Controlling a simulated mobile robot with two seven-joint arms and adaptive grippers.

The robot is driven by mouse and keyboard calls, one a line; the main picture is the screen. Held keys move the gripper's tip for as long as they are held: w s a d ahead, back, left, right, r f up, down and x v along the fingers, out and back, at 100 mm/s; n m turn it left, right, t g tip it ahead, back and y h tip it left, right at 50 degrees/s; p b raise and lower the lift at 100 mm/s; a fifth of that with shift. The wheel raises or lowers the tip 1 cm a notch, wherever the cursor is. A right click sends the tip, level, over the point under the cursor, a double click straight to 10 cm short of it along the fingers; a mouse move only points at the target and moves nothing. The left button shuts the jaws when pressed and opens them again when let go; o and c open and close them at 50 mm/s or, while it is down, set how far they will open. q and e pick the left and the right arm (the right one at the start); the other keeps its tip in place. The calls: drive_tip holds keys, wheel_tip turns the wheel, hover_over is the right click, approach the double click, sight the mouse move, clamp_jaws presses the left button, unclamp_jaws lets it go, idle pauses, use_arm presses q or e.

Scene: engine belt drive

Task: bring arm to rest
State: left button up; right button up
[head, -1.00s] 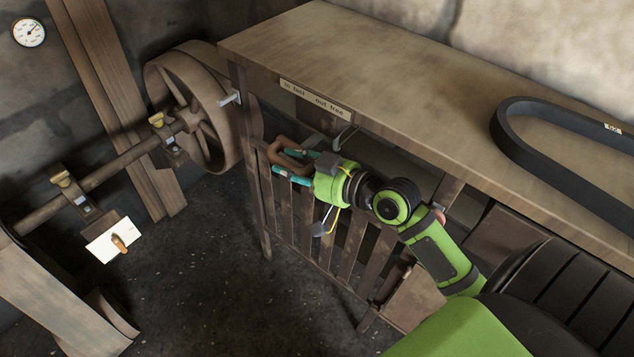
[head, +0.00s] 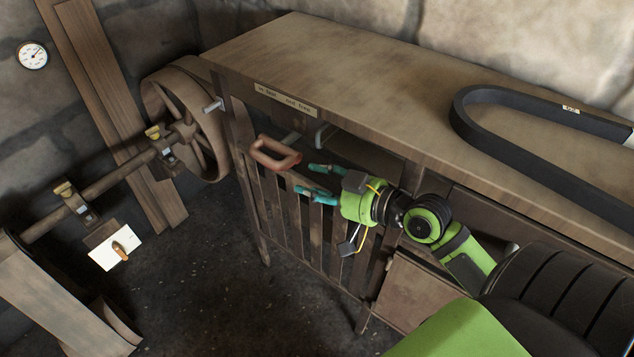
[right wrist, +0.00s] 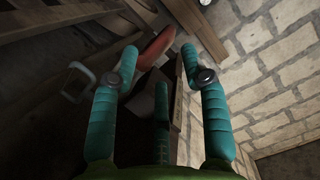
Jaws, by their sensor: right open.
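My right gripper (head: 318,181) is open and empty in front of the wooden bench, its teal fingers pointing left. It is apart from the reddish-brown looped handle (head: 276,155), which stands out from the bench front just left of the fingertips. In the right wrist view the teal fingers (right wrist: 168,75) are spread, and the reddish handle (right wrist: 157,46) shows beyond them with nothing gripped. My green right arm (head: 428,218) reaches in from the lower right. My left gripper is not in view.
The wooden bench (head: 300,50) carries a black belt (head: 520,150) on its top. Below are slats and a grey metal loop (head: 323,134). At left are a large pulley wheel (head: 157,105), a shaft (head: 105,180) and a white card (head: 115,247). Dark floor (head: 215,280) lies open between.

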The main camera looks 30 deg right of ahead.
drive_tip(key=s+a+f+g+h, duration=0.3)
drive_tip(key=s+f+g, duration=0.2)
drive_tip(key=s+f, duration=0.35)
drive_tip(key=s+a+f+g+h, duration=0.3)
drive_tip(key=s+a+f+g, duration=0.15)
drive_tip(key=s+f, duration=0.4)
wheel_tip(320, 180, down, 22)
drive_tip(key=s+d+g, duration=0.1)
drive_tip(key=s+g, duration=0.1)
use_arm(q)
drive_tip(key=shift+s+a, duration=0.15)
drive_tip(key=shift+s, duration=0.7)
use_arm(e)
drive_tip(key=s+d+f+g, duration=0.1)
drive_tip(key=s+d+f, duration=0.2)
drive_tip(key=s+f, duration=1.2)
drive_tip(key=shift+s+n, duration=0.4)
drive_tip(key=shift+s, duration=0.25)
